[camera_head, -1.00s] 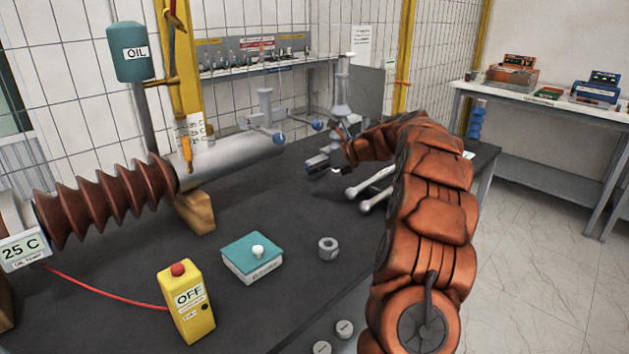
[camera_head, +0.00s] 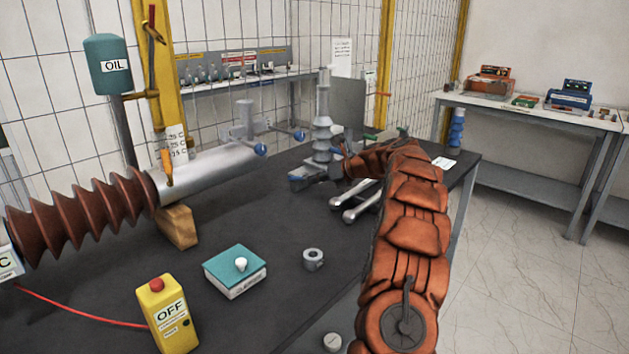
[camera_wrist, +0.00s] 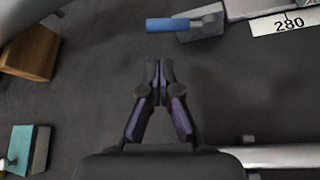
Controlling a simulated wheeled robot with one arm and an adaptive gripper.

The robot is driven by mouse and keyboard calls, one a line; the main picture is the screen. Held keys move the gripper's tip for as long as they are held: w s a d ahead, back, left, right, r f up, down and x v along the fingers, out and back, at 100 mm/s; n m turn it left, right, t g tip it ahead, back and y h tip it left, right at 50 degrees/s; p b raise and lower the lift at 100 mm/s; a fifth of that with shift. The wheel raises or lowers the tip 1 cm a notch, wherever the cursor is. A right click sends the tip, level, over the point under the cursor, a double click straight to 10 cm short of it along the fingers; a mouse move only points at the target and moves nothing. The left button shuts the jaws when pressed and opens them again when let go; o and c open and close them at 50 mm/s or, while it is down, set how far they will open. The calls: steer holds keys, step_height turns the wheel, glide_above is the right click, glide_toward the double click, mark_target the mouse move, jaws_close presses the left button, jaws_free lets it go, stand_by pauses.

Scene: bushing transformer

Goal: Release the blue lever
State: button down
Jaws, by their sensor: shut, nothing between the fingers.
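The blue lever (camera_wrist: 172,25) shows at the top of the wrist view, fixed to a grey metal block (camera_wrist: 205,24) on the dark table. In the head view, a small blue handle (camera_head: 297,178) sits at the base of a grey ribbed insulator post (camera_head: 323,125). My gripper (camera_wrist: 160,68) is shut and empty in the wrist view. Its fingertips are below the blue lever in that picture, with a gap between them. In the head view my orange-covered arm reaches toward the post, and my gripper is hard to make out there.
A label reading 280 (camera_wrist: 286,22) lies right of the block. Grey rods (camera_head: 356,198) lie near my arm. A wooden block (camera_wrist: 30,52) is at left.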

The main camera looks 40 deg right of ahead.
mark_target(299, 178)
steer(key=x, duration=0.7)
steer(key=shift+w+a+f, duration=0.2)
steer(key=shift+w, duration=0.05)
steer(key=shift+r+p, duration=0.15)
steer(key=shift+p, duration=0.2)
